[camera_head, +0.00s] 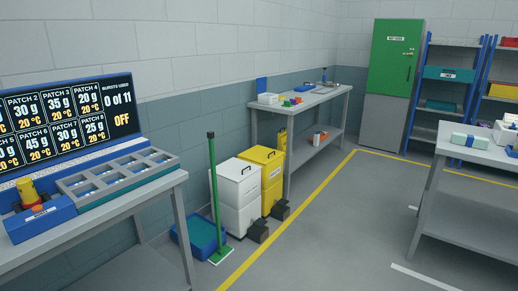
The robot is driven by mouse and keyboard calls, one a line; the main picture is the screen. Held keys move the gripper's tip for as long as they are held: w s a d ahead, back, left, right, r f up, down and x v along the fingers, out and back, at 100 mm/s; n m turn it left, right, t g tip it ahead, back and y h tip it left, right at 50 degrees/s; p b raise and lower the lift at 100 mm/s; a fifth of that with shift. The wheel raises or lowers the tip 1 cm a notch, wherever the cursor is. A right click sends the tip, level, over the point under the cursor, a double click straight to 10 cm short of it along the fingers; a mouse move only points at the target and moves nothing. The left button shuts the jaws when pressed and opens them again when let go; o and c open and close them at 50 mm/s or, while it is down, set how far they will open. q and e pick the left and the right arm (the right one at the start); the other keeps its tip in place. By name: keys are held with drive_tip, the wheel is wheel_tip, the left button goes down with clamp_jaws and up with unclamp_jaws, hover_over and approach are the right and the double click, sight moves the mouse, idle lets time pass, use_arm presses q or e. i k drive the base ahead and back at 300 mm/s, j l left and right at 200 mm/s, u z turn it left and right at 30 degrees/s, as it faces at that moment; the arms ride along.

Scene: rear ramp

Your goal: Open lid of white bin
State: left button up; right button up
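A white bin (238,200) stands on the floor in the middle of the view, left of a yellow bin. Its lid (236,169) is on top and looks shut, with a dark handle on it. A dark pedal-like block (258,232) sits at the foot of its front. Neither of my grippers shows in the head view.
A yellow bin (270,184) stands right beside the white one. A green-handled broom (213,190) and a blue tub (200,236) are to its left. Workbenches stand at near left (130,201), behind (325,95) and at right (466,152). The grey floor in front (340,220) is open.

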sight(236, 171)
drive_tip(key=i, duration=2.45)
